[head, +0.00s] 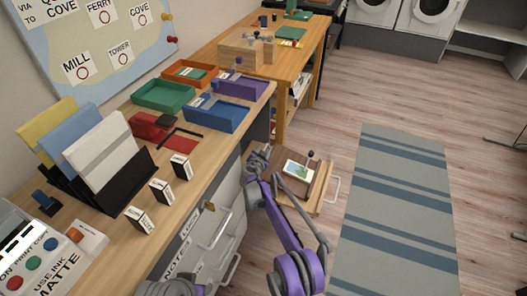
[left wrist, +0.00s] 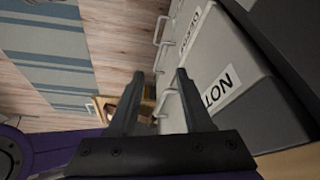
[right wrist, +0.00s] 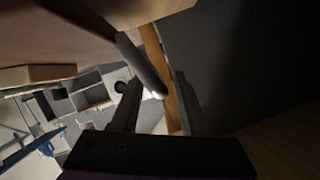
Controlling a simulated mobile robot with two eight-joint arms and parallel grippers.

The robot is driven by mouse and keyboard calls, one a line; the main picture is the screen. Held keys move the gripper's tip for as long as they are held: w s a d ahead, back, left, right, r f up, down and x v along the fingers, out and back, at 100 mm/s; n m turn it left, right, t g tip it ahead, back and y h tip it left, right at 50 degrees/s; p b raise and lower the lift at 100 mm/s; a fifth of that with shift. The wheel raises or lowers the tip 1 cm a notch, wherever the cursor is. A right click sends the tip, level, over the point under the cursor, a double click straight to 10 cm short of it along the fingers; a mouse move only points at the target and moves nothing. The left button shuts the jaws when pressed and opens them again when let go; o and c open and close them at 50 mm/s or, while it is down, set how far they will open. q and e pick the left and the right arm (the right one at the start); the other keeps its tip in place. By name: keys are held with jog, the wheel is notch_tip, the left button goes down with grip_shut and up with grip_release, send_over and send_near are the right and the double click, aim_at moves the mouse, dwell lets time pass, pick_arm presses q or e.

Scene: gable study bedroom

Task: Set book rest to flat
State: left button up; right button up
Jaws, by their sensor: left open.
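What looks like the book rest is a brown wooden board (head: 264,160) with a picture card (head: 299,171) and a dark knob (head: 311,154). It is on a low wooden piece beside the desk; I cannot tell its exact tilt. My right gripper (head: 268,186) is at its near left side, and contact is unclear. In the right wrist view its fingers (right wrist: 157,100) are apart, with a grey bar (right wrist: 143,65) beyond them. My left gripper (left wrist: 162,98) is open and empty, in front of grey drawers in the left wrist view.
The desk (head: 215,140) holds coloured trays, upright folders (head: 103,158) and small labelled blocks. Grey drawers (head: 205,232) with bar handles are below its front. A pale handle (head: 333,189) sticks out right of the low wooden piece. The floor by the striped rug (head: 395,215) is clear.

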notch_tip(320, 180, up, 9)
jog(key=shift+r+p, duration=0.1)
jog(key=shift+p, duration=1.05)
pick_arm(q)
jog(key=v, duration=0.2)
jog(key=shift+w+r, duration=0.15)
jog(key=shift+r, duration=0.25)
pick_arm(e)
jog(key=shift+r, duration=0.4)
pick_arm(q)
jog(key=shift+c, duration=0.3)
